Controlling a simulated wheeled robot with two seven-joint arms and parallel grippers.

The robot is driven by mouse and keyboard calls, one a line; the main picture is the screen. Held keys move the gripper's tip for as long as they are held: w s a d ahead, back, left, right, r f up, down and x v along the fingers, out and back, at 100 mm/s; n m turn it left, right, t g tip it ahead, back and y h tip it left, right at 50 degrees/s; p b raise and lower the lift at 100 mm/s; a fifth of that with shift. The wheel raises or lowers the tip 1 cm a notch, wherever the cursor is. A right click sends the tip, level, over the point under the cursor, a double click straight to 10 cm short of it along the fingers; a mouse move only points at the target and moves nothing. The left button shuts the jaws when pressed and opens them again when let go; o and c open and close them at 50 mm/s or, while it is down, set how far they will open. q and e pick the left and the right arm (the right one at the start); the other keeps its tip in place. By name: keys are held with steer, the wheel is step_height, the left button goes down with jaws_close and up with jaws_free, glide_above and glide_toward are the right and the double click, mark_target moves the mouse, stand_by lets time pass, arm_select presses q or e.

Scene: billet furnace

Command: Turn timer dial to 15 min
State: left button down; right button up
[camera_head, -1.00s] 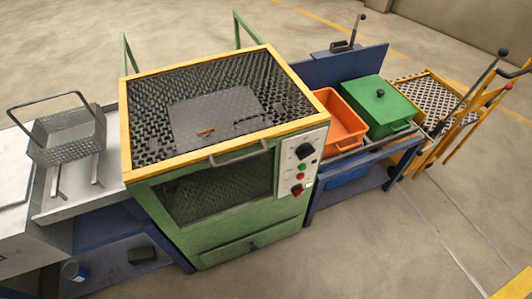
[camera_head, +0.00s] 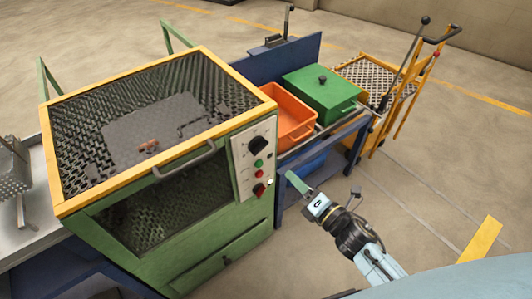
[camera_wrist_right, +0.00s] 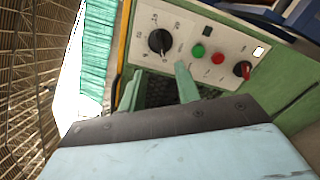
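The timer dial (camera_head: 258,146) is a black knob at the top of the white control panel (camera_head: 241,178) on the front right of the green furnace. My left gripper is not in view.
Below the dial are a green button (camera_head: 259,163), a red button (camera_head: 259,174) and a red-and-black knob (camera_head: 259,189). The furnace door handle (camera_head: 185,163) sticks out left of the panel. An orange bin (camera_head: 290,119) and a green lidded box (camera_head: 322,92) stand to the right.

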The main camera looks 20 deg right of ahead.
mark_target(263, 148)
steer(key=x, duration=1.3)
steer(key=shift+w+b, duration=0.1)
steer(key=shift+b, duration=0.3)
jaws_close()
